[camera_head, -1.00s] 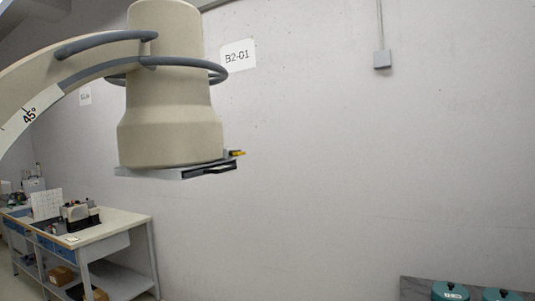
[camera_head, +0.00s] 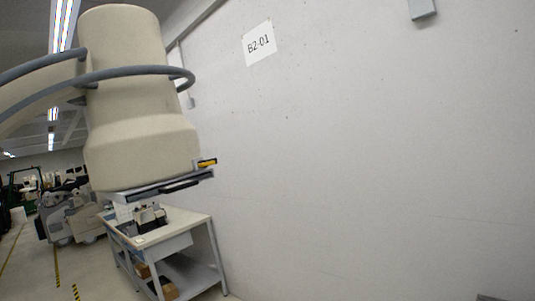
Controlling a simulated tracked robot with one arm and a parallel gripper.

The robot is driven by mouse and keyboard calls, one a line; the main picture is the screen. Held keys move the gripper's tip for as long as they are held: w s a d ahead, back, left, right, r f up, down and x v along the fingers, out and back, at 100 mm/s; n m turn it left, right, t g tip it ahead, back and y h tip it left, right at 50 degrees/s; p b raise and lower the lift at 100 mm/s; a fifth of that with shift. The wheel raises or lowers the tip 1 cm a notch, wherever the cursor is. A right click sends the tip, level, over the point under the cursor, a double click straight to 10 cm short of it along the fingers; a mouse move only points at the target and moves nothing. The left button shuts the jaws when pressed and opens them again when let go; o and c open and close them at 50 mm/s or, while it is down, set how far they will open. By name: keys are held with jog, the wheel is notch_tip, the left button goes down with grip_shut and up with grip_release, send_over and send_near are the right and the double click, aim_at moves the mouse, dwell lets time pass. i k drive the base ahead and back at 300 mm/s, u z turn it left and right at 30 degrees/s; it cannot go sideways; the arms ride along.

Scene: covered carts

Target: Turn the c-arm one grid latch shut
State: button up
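The c-arm's beige detector head (camera_head: 135,110) hangs at the left of the head camera view, with grey hoses or rails (camera_head: 130,72) around it. A flat grey grid tray (camera_head: 160,188) with a dark slot sits under the head. A small yellow-and-black latch (camera_head: 206,162) sticks out at the right edge of the head, just above the tray. Its exact turn position is too small to tell. My gripper is not in this view.
A workbench (camera_head: 190,228) with boxes below stands behind, under the head. Grey machines (camera_head: 72,215) and yellow-black floor tape (camera_head: 57,275) are at the far left. A wall with a B2-01 sign (camera_head: 259,43) fills the right; the space before it looks clear.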

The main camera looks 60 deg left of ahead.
aim_at(204, 164)
jog(key=u, duration=0.35)
jog(key=i, duration=1.15)
jog(key=u, duration=0.8)
